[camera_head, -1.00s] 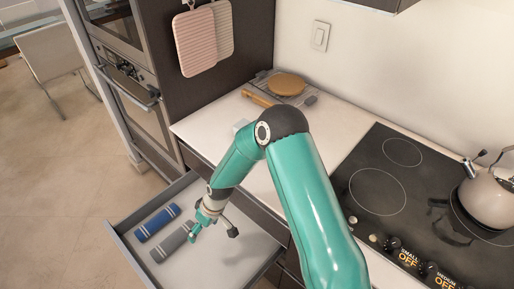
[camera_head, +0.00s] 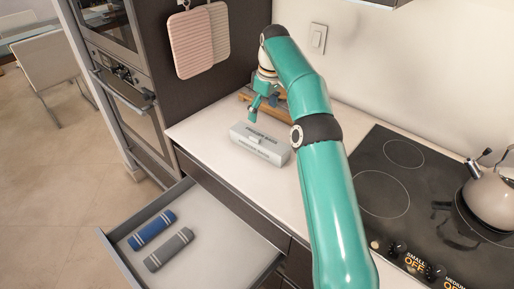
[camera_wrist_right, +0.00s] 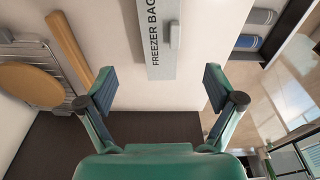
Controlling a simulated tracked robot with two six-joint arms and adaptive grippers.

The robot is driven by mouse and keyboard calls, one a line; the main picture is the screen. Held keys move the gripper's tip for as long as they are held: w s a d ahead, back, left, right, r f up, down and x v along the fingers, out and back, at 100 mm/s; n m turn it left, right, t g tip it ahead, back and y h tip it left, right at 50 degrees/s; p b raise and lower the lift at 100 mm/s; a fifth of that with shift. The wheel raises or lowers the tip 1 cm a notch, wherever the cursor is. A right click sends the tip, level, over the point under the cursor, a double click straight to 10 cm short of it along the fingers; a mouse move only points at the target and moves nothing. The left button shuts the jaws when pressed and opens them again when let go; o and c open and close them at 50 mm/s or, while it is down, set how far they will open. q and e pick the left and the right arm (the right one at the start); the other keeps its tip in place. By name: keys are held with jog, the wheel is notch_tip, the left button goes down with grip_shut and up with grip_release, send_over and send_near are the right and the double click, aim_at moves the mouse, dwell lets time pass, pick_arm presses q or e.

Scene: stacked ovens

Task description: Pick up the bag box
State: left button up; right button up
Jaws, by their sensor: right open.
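The bag box (camera_head: 259,145), a long pale grey box with dark lettering, lies on the white countertop near its front edge. In the right wrist view the freezer bag box (camera_wrist_right: 160,45) shows ahead, its near end between the lines of my two fingers. My right gripper (camera_head: 264,110) is open and empty, above the counter just behind the box in the head view. Its spread fingers (camera_wrist_right: 160,88) also show in the wrist view, apart from the box. My left gripper is not in view.
An open drawer (camera_head: 205,258) below the counter holds a blue roll (camera_head: 153,229) and a grey roll (camera_head: 168,250). A wooden rolling pin (camera_wrist_right: 68,45), wire rack and round board (camera_wrist_right: 32,84) lie beside the box. A cooktop (camera_head: 405,200) with a kettle (camera_head: 490,199) is at right.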

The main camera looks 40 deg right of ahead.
aim_at(258, 143)
jog(key=f, duration=0.3)
jog(key=w+f, duration=0.1)
jog(key=f, duration=0.5)
jog(key=shift+w+a+b, duration=0.2)
jog(key=shift+b, duration=0.2)
jog(key=shift+w+d+f+p, duration=0.1)
jog(key=shift+f+p, duration=0.15)
jog(key=shift+f, duration=1.15)
jog(key=shift+w+f+p, duration=0.1)
jog(key=shift+f+p, duration=0.15)
jog(key=shift+f, duration=1.1)
jog(key=c, duration=1.4)
jog(key=shift+o, duration=0.2)
jog(key=shift+r, duration=0.1)
